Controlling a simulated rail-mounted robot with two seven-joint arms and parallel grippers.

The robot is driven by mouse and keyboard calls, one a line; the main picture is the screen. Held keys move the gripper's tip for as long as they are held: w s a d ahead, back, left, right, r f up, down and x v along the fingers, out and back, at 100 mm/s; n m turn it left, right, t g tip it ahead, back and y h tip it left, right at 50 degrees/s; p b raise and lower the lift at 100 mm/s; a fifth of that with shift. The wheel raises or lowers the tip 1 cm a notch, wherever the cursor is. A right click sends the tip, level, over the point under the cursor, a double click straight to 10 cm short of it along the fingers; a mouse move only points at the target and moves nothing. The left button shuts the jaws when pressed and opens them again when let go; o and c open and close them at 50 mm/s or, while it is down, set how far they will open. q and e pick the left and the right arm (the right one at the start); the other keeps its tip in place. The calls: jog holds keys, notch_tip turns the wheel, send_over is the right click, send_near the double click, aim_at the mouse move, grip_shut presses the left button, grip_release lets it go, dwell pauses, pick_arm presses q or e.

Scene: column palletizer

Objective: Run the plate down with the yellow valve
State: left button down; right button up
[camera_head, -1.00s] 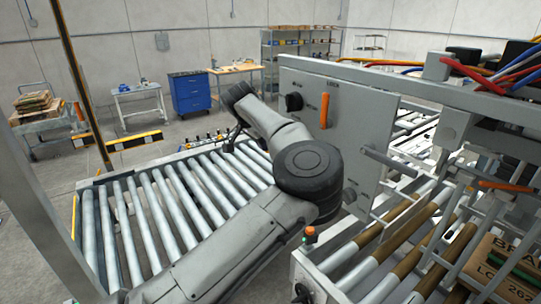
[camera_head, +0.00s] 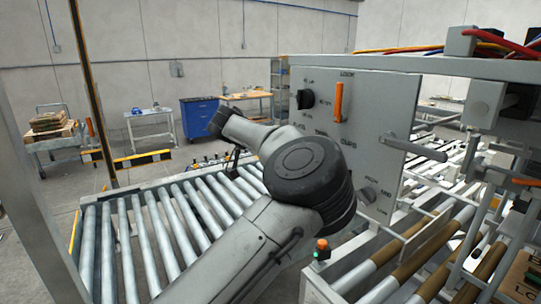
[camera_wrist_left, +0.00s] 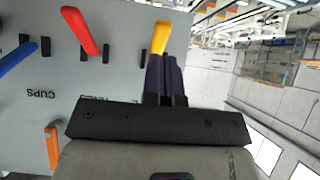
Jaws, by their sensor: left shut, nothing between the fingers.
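In the left wrist view a yellow valve handle (camera_wrist_left: 161,38) sticks out from a grey panel (camera_wrist_left: 110,70), beside a red handle (camera_wrist_left: 82,30) and a blue handle (camera_wrist_left: 17,57). My left gripper (camera_wrist_left: 164,62) is shut and empty. Its dark fingertips lie right at the lower end of the yellow handle in the picture; I cannot tell whether they touch. In the head view my left arm reaches beside the grey control panel (camera_head: 375,105), and its gripper is not clearly seen. The yellow valve and the plate cannot be made out there. My right gripper is not in view.
An orange handle (camera_head: 338,101) and a black knob (camera_head: 305,99) sit on the panel's near face. A grey lever (camera_head: 410,147) juts out from it. A roller conveyor (camera_head: 150,225) runs beside my arm. A small post with an orange button (camera_head: 322,244) stands in front.

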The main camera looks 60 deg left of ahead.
pick_arm(q)
jog(key=shift+r, duration=0.55)
jog(key=s+f+v, duration=0.1)
jog(key=v, duration=0.8)
jog(key=shift+s+p, duration=0.3)
jog(key=shift+s, duration=0.15)
jog(key=shift+d+f, duration=0.1)
jog(key=shift+d, duration=0.05)
